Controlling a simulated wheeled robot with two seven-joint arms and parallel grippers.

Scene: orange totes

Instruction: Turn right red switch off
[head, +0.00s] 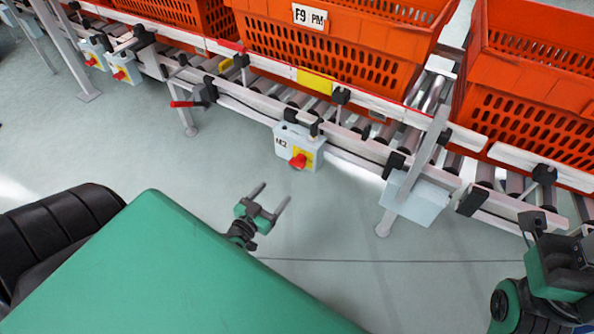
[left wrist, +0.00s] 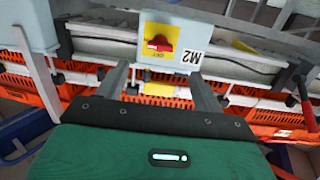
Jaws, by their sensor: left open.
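The right red switch (head: 298,161) is a red knob on a yellow plate, on a light grey box marked M2 (head: 285,137) fixed under the conveyor rail. In the left wrist view the red knob (left wrist: 159,44) faces me, with the M2 label to its right. Its handle looks roughly level in that picture. My left gripper (head: 271,198) is open and empty, below and left of the box in the head view, with a gap between them. In the left wrist view its fingers (left wrist: 158,74) point toward the box. My right gripper (head: 562,262) is partly visible at the lower right; its fingers are unclear.
A red-handled lever (head: 188,103) sticks out between. Orange totes (head: 320,50) stand on the roller conveyor. A larger grey box (head: 415,198) and a support leg are right of M2. The floor before the conveyor is clear.

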